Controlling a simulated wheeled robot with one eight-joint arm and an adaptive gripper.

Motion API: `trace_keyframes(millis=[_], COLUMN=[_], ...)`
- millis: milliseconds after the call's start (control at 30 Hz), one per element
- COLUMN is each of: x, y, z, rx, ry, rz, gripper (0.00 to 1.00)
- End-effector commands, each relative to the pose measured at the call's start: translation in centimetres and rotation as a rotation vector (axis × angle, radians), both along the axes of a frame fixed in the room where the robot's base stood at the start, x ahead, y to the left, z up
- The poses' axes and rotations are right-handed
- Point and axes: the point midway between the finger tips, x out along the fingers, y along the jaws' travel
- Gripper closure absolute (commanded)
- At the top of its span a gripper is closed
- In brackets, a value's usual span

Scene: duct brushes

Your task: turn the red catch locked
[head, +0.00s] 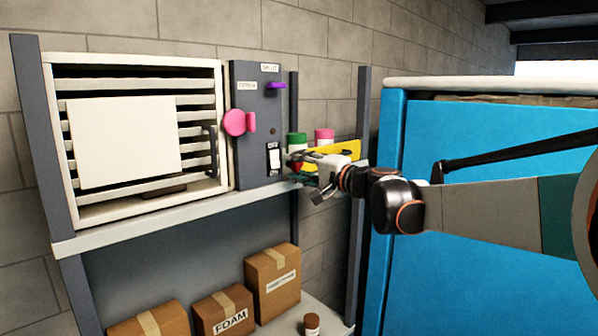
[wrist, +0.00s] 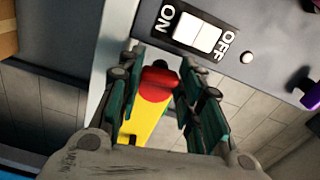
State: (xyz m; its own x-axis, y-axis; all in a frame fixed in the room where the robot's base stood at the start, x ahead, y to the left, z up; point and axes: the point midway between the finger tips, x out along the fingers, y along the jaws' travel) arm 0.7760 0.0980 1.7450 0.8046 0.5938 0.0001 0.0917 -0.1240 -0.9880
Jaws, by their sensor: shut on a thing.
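The red catch (wrist: 157,84) shows in the wrist view as a rounded red piece between the fingers of my gripper (wrist: 158,72). A yellow part (wrist: 141,122) lies directly below it in that picture; I cannot tell whether the two are joined. The fingers stand on both sides of the red piece, shut on it. In the head view my gripper (head: 303,168) is at the right edge of the grey control panel (head: 256,105), and only a small bit of red shows there. The catch's exact angle is hidden by the fingers.
The panel carries a pink knob (head: 235,122), a purple lever (head: 276,86) and a white ON/OFF switch (head: 274,160). A louvred white cabinet (head: 212,85) is left. Green (head: 297,139) and pink (head: 324,135) capped things stand behind my gripper. A blue wall-like body (head: 480,240) is right.

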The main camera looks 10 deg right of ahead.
Motion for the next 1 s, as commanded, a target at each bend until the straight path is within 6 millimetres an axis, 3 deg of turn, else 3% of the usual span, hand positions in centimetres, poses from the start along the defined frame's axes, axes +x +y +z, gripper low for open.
trace_keyframes(millis=[200, 567, 600, 667, 1000], x=[-0.01, -0.03, -0.03, -0.02, -0.09], y=[-0.04, -0.05, -0.05, -0.04, -0.08], z=[-0.18, -0.07, -0.07, -0.07, -0.02], rx=[0.119, 0.137, 0.137, 0.136, 0.137], ry=[0.089, 0.102, 0.102, 0.102, 0.101], rz=[-0.001, -0.001, -0.001, -0.001, -0.001], gripper=[0.91, 0.91, 0.58, 0.47, 0.47])
